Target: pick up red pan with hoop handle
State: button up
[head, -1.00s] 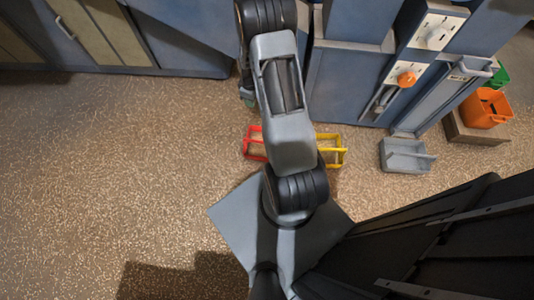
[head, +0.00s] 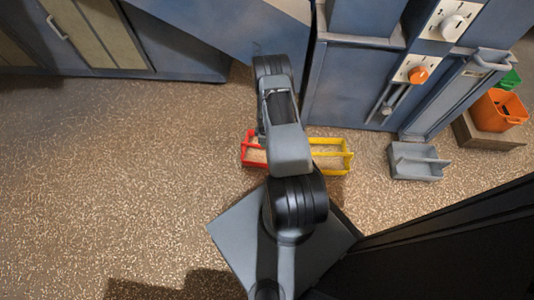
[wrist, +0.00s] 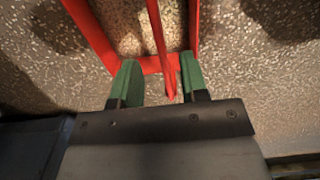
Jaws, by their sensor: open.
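The red pan with the hoop handle (head: 253,150) lies on the speckled floor in the head view, partly hidden behind my arm. In the wrist view the red pan (wrist: 196,25) fills the top, with its handle bar (wrist: 160,40) running down the middle. My gripper (wrist: 160,75) shows two green fingers, open, one on each side of the handle bar's near end and close to the pan's near edge. Nothing is gripped. I cannot tell whether the fingers touch the pan. The gripper is hidden by my arm in the head view.
A yellow pan (head: 332,168) lies just right of the red one. A grey pan (head: 416,174) lies farther right. An orange bucket (head: 499,112) stands on a brown block (head: 480,136). Blue cabinets (head: 345,85) line the back. The floor at left is clear.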

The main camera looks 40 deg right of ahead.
jog(key=shift+f+b, duration=1.55)
jog(key=shift+f, duration=1.35)
jog(key=shift+c, duration=0.3)
grip_shut()
jog(key=shift+d+r, duration=0.1)
